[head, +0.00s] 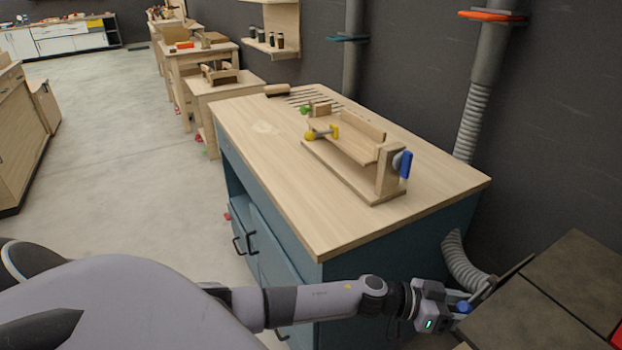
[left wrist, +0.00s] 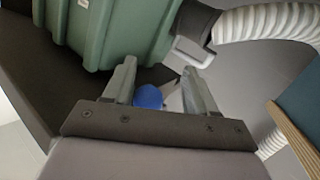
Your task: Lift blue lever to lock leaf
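My left gripper (head: 462,305) is at the lower right in the head view, beside the near edge of a dark table. In the left wrist view its two fingers (left wrist: 160,85) are apart. A round blue knob (left wrist: 149,97) shows between them, closer to the left finger, with a grey piece beside it; I cannot tell whether it touches a finger. The blue knob (head: 464,307) also shows at the gripper in the head view. It looks like the blue lever's end; most of the lever is hidden. The dark table top (head: 572,262) has a seam, perhaps the leaf's edge. My right gripper is not in view.
A green machine body (left wrist: 110,30) and a white hose (left wrist: 268,24) are close to the fingers. A teal workbench (head: 262,130) stands ahead, carrying a wooden jig (head: 345,150) with another blue handle (head: 405,164). A grey hose (head: 462,262) runs between bench and table.

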